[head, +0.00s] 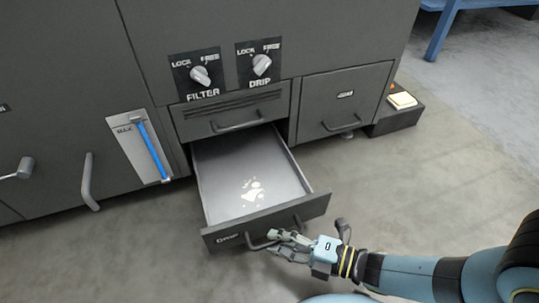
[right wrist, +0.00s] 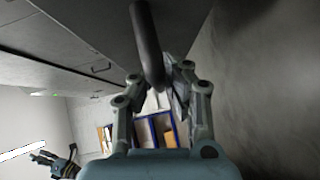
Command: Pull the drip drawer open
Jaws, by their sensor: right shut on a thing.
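The drip drawer (head: 222,170) stands well out from the dark grey cabinet in the head view. Its inside is bare except for a pale spill on the floor of it. Its front carries a dark bar handle (head: 255,244). My right gripper (head: 275,240) is shut on this handle at the drawer front. In the right wrist view the handle (right wrist: 147,45) runs between the two fingers of the gripper (right wrist: 160,85). The DRIP knob (head: 261,65) is above the drawer, under LOCK and FREE labels. My left gripper is not in the head view.
The FILTER knob (head: 200,76) is left of the DRIP knob. A shut panel with a handle (head: 341,127) is right of the drawer. A blue-striped gauge (head: 151,150) is left of it. A pale button (head: 402,100) sits on a dark box. The floor in front is clear.

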